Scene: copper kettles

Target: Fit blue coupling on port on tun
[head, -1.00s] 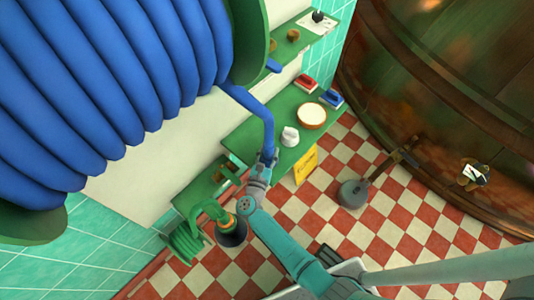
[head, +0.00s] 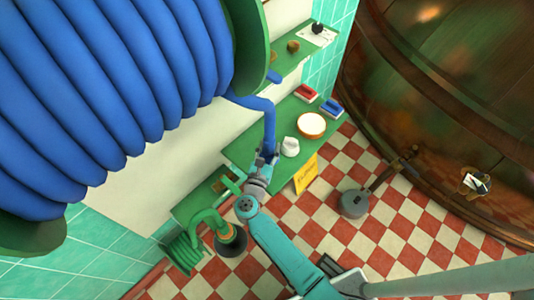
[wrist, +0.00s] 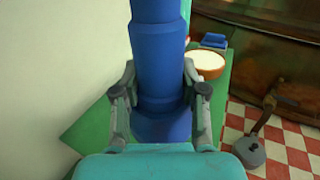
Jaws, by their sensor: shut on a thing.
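The blue coupling (wrist: 160,75) is at the end of the blue hose (head: 257,106), which runs down from the big blue hose reel (head: 110,90). My gripper (head: 265,156) is shut on the coupling, with one finger on each side of it in the wrist view (wrist: 160,92). The coupling stands roughly upright in that view, above the green bench. The tun (head: 440,80) is the large brown-copper vessel at the right. A brown rod-like fitting (head: 408,153) shows at its foot. I cannot tell whether this is the port.
The green bench (head: 245,150) holds a pale round bowl (head: 311,125), a white object (head: 290,147), and red (head: 306,93) and blue (head: 331,107) blocks.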

